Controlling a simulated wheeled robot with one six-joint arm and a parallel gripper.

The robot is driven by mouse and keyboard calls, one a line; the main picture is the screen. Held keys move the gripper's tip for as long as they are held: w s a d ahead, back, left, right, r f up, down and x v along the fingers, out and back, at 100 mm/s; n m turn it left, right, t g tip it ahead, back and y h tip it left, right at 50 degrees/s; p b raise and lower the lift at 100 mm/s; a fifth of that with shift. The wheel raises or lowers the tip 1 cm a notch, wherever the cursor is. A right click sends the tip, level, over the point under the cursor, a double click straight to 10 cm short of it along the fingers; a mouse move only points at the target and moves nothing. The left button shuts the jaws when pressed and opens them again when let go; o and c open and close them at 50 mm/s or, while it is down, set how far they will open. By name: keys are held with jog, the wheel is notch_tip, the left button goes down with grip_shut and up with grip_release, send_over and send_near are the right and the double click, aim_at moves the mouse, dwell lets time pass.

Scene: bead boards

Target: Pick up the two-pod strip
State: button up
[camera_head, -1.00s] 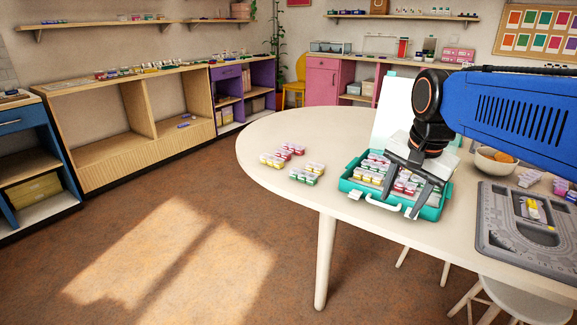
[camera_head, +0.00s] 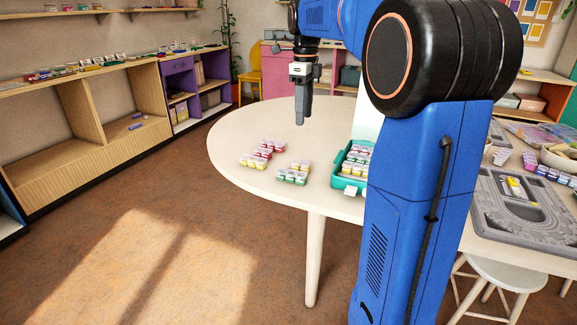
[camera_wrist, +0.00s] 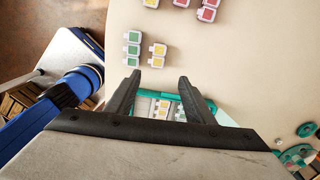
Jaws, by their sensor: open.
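A yellow strip of two pods (camera_wrist: 156,55) lies on the table beside a green strip of three pods (camera_wrist: 132,50) in the wrist view. The same yellow strip (camera_head: 300,164) and green strip (camera_head: 291,177) lie left of the teal case in the head view. My gripper (camera_wrist: 160,82) is open and empty, its fingers above the table. In the wrist view the yellow strip lies just beyond the fingertips. In the head view my gripper (camera_head: 302,107) hangs over the table, above and apart from the strips.
Other yellow (camera_head: 253,162) and red (camera_head: 264,153) strips lie to the left. A grey bead board (camera_head: 490,225) is at right.

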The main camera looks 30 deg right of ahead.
send_over(303, 162)
notch_tip(303, 162, down, 12)
jog(key=shift+w+r, duration=0.1)
jog(key=shift+w, duration=0.05)
jog(key=shift+s+f, duration=0.15)
jog(key=shift+f, duration=1.2)
jog(key=shift+s+f, duration=0.1)
jog(key=shift+f, duration=1.2)
jog(key=c, duration=0.9)
